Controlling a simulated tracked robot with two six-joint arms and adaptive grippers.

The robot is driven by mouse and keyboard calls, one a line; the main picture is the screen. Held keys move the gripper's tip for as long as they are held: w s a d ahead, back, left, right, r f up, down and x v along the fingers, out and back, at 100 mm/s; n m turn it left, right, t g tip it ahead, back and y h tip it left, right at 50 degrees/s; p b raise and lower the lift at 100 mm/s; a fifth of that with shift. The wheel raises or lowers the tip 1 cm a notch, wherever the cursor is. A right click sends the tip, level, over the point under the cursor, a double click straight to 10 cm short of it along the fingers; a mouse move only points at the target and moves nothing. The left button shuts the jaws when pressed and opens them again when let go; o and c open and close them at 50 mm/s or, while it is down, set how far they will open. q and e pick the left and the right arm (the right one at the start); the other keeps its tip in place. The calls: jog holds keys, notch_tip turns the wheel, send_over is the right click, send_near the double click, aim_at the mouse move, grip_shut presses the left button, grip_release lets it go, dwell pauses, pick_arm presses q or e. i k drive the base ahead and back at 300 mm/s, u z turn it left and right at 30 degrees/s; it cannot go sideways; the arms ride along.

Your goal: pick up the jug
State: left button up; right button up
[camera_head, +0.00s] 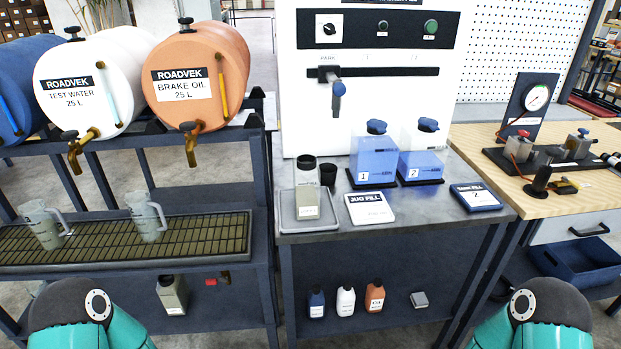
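Two pale grey-green jugs with handles stand on the slatted drip tray (205,243) at left. One jug (40,227) is at the left, its handle to the right. The other jug (146,218) stands further right, under the taps, its handle also to the right. I cannot tell which one the task means. Only teal and dark links of my two arms show at the bottom left and bottom right corners. Neither gripper is in view, and nothing touches the jugs.
A wooden bench with a gauge (537,97) is at right.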

aim_at(39, 219)
jog(key=z, duration=0.3)
jog(key=i, duration=0.6)
jog(key=u, duration=1.75)
jog(key=k, duration=0.45)
jog(key=u, duration=0.4)
jog(key=i, duration=0.4)
jog(key=z, duration=0.35)
jog(key=k, duration=0.05)
jog(key=u, duration=0.2)
